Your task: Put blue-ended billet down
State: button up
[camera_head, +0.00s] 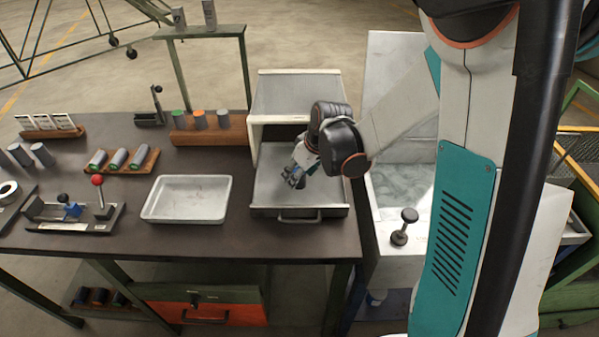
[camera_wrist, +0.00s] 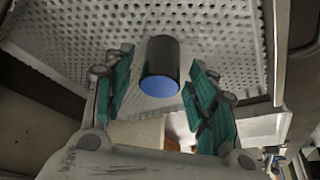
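The blue-ended billet (camera_wrist: 162,68) is a dark cylinder with a blue end face. In the wrist view it is against a pale perforated surface (camera_wrist: 225,35), blue end toward the camera. My gripper (camera_wrist: 160,60) has its teal-padded fingers on either side of the billet, with a visible gap on both sides, so it is open.
Left of the furnace stand a wooden block (camera_head: 215,134) with green- and orange-ended billets, a smaller rack (camera_head: 122,160) of billets and an empty white tray (camera_head: 187,198). A lever fixture (camera_head: 72,213) is farther left. A pale basin (camera_head: 400,180) is on the right.

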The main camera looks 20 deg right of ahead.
jog(key=p+v, duration=0.4)
jog(key=v, duration=0.8)
jog(key=s+a+r+m+t+h, duration=0.1)
jog(key=s+r+m, duration=0.1)
jog(key=s+r, duration=0.3)
jog(key=s+r+m+t+h, duration=0.1)
jog(key=s+r, duration=0.4)
jog(key=s, duration=0.8)
jog(key=shift+a+r+m+t, duration=0.25)
jog(key=shift+a+m+t, duration=0.25)
jog(key=shift+m, duration=0.7)
jog(key=shift+s+d, duration=0.1)
jog(key=shift+c, duration=0.4)
